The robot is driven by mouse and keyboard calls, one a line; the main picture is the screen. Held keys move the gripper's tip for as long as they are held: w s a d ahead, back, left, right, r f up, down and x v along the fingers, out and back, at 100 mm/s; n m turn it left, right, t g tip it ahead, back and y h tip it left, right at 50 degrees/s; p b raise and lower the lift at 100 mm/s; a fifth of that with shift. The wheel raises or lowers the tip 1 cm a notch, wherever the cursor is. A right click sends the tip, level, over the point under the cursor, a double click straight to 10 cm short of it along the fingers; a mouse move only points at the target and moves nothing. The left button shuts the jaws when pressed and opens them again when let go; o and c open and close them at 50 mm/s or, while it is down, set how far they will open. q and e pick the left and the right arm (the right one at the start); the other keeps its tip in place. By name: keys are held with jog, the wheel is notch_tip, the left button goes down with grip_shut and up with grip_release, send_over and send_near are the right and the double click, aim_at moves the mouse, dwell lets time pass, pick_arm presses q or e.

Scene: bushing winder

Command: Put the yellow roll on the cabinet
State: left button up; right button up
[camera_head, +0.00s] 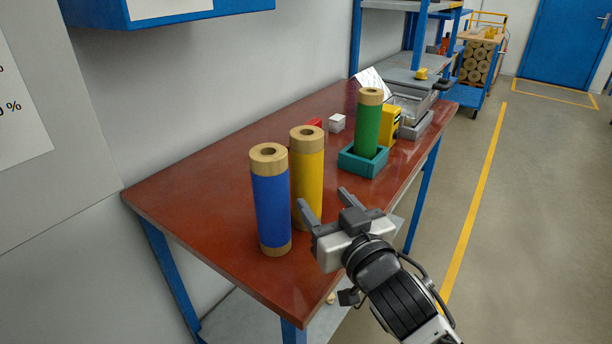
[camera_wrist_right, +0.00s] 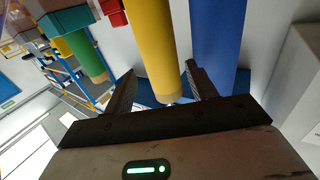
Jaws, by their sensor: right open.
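The yellow roll (camera_head: 308,172) stands upright on the red-brown table, just behind and right of the blue roll. In the right wrist view the yellow roll (camera_wrist_right: 157,45) appears between the fingers, near their tips. My right gripper (camera_head: 322,200) is open beside the roll, at its lower half; I cannot tell whether a finger touches it. The right gripper also shows in its wrist view (camera_wrist_right: 158,85). The cabinet cannot be identified for certain; a blue wall-mounted unit (camera_head: 160,16) hangs at the upper left. My left gripper is not in view.
The blue roll (camera_head: 271,205) stands close left of the yellow one. A green roll (camera_head: 368,125) stands in a teal holder (camera_head: 363,162) farther back. A white cube (camera_head: 337,123), a yellow device (camera_head: 390,122) and a grey bin (camera_head: 412,108) are behind. The table's (camera_head: 200,180) left part is clear.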

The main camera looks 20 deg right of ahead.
aim_at(314, 184)
jog(key=w, duration=0.3)
jog(key=shift+w+a, duration=0.15)
jog(key=shift+a, duration=0.05)
jog(key=shift+w+a+p, duration=0.2)
jog(key=shift+w+p, duration=0.35)
jog(key=shift+w, duration=2.15)
jog(key=c, duration=0.8)
jog(key=shift+r, duration=0.1)
jog(key=shift+c, duration=0.9)
jog(key=shift+r, duration=0.1)
